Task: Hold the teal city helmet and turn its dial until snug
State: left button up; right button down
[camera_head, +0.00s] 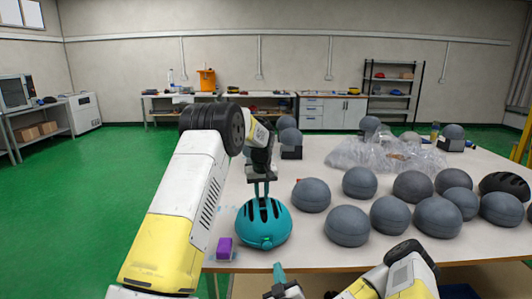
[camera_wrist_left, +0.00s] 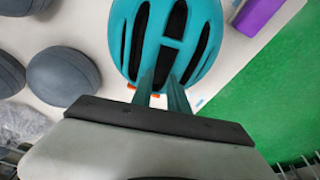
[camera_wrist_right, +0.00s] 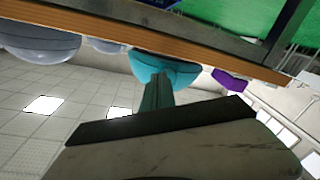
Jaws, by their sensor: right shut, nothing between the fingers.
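The teal city helmet (camera_head: 263,228) sits near the table's front edge, dome up with dark vents. A small round teal part, perhaps the dial (camera_head: 267,244), shows low on its near side. My left gripper (camera_head: 261,190) comes down from above, its fingers slightly apart at the vents and closed on the shell between them. The helmet's vents and shell fill the top of the left wrist view (camera_wrist_left: 168,35). My right gripper (camera_head: 279,268) is shut and empty, just below and in front of the helmet. In the right wrist view its fingers (camera_wrist_right: 158,85) overlap the helmet (camera_wrist_right: 168,68).
A purple block (camera_head: 224,248) lies left of the helmet. Several grey head forms (camera_head: 347,226) stand to the right, with a black helmet (camera_head: 504,185) at far right. Clear plastic wrap (camera_head: 385,155) lies behind. The table's front edge (camera_wrist_right: 180,35) runs close to my right gripper.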

aim_at(268, 263)
jog(key=shift+w+a, duration=0.15)
jog(key=shift+w, duration=1.6)
jog(key=shift+w+a, duration=0.15)
jog(key=shift+w, duration=1.6)
jog(key=shift+a+r, duration=0.45)
jog(key=shift+a, duration=0.1)
jog(key=shift+s+a+f, duration=0.1)
jog(key=shift+a+f, duration=0.1)
jog(key=shift+a, duration=0.1)
jog(key=shift+a+f, duration=0.15)
jog(key=shift+a, duration=0.15)
jog(key=shift+a, duration=0.1)
jog(key=shift+s+f, duration=0.1)
jog(key=shift+f, duration=0.1)
